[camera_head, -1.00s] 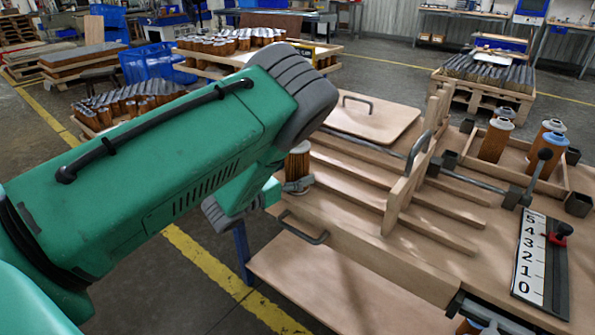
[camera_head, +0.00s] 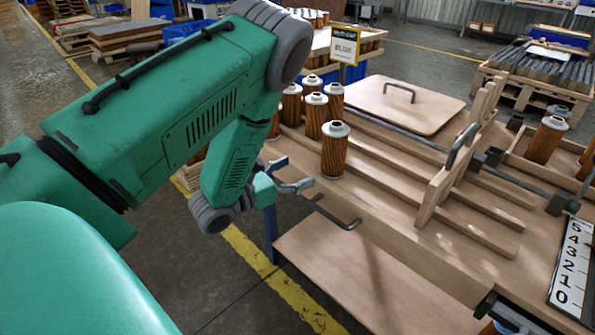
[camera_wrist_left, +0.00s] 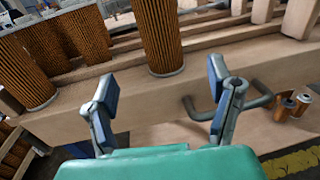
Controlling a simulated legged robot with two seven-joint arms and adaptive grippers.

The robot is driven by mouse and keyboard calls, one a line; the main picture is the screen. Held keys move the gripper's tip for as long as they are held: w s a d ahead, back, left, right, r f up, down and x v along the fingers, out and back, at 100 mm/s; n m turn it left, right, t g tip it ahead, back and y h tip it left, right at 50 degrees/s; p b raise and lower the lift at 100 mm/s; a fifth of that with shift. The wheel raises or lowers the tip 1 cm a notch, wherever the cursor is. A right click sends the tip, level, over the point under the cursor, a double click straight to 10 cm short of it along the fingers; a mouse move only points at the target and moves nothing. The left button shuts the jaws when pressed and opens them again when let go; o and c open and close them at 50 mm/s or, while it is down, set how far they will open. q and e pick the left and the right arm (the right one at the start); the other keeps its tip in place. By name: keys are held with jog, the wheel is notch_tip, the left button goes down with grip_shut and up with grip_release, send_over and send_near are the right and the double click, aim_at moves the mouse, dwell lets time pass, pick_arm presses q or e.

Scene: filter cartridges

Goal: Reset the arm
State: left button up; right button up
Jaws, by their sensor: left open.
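My left gripper (camera_head: 291,175) is open and empty, just off the left edge of the wooden workbench (camera_head: 400,235). The nearest filter cartridge (camera_head: 334,152), brown and pleated with a grey cap, stands upright on the bench to the right of the fingers, apart from them. In the left wrist view, the open fingers (camera_wrist_left: 161,84) point towards the bench edge, and the cartridge (camera_wrist_left: 158,35) stands beyond the gap between them. Several similar cartridges (camera_head: 315,115) stand behind it, some partly hidden by my left arm. My right gripper is not in view.
A bent metal handle (camera_head: 338,215) projects at the bench's left edge near the gripper. Wooden rails and an upright divider (camera_head: 445,170) cross the bench. A lid with a handle (camera_head: 405,103) lies behind. A lower shelf (camera_head: 345,275) juts out below. Floor left of the bench is open.

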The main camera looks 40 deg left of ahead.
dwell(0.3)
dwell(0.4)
pick_arm(q)
jog(key=s+d+f+n+g+y, duration=0.2)
jog(key=s+d+f+n+g, duration=0.15)
jog(key=f+n, duration=0.5)
jog(key=s+d+f+n+g+y, duration=0.15)
jog(key=s+f+n+g, duration=0.35)
jog(key=n, duration=0.6)
jog(key=s+d+f+n+g, duration=0.3)
jog(key=s+n+g, duration=0.1)
jog(key=s+n, duration=0.5)
jog(key=s+d+f+n+g, duration=0.4)
jog(key=s+n, duration=0.5)
jog(key=s, duration=0.1)
jog(key=shift+s, duration=0.15)
jog(key=shift+d+g, duration=0.1)
jog(key=shift+g, duration=0.15)
